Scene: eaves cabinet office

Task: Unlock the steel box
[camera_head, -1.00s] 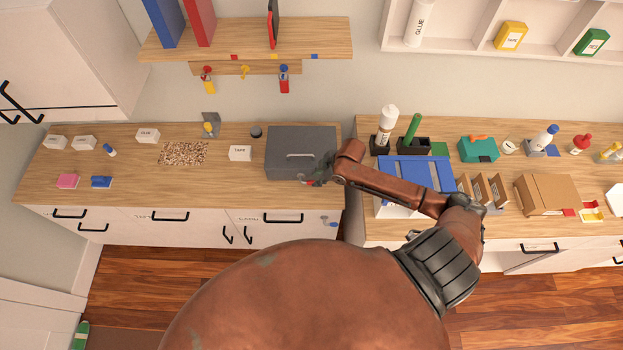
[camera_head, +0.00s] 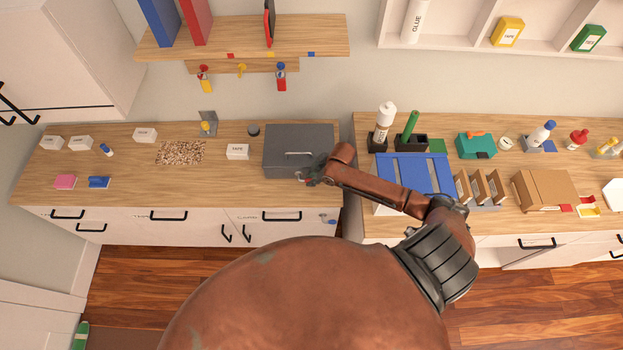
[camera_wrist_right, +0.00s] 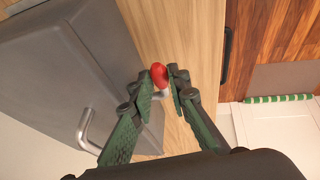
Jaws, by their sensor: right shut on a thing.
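The steel box (camera_head: 290,138) is a dark grey closed box with a metal handle, at the right end of the left counter. It fills the left of the right wrist view (camera_wrist_right: 60,75), where its handle (camera_wrist_right: 86,130) shows. My right gripper (camera_head: 307,180) is at the box's front right. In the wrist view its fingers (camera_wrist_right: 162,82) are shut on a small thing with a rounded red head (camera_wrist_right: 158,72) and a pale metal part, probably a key. The thing is close to the box's front; I cannot tell whether it touches a lock. My left gripper is not in view.
Several small boxes and a speckled mat (camera_head: 180,153) lie on the counter left of the steel box. Coloured items hang under the shelf (camera_head: 240,40). A blue rack (camera_head: 415,172) and a cardboard box (camera_head: 545,190) stand on the right counter, beyond a gap.

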